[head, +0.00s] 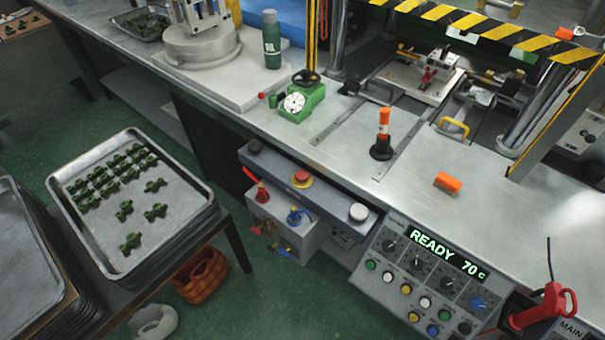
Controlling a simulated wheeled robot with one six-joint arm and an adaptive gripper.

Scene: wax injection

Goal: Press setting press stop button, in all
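A red mushroom-shaped button (301,177) on a yellow ring sits in the middle of a grey control bar (325,196) below the front edge of the workbench. It stands proud of the bar and nothing covers it. The bar also has a dark button (254,146) at its left end and a white button (358,212) at its right end. I cannot read any label by the red button. My gripper is not in view.
A control panel (375,284) showing READY 70 C, with several knobs and buttons, is right of the bar. A box with red and blue valves (285,232) hangs beneath. A metal tray (180,215) of green parts is at left. An orange-topped tool (383,135) stands on the bench.

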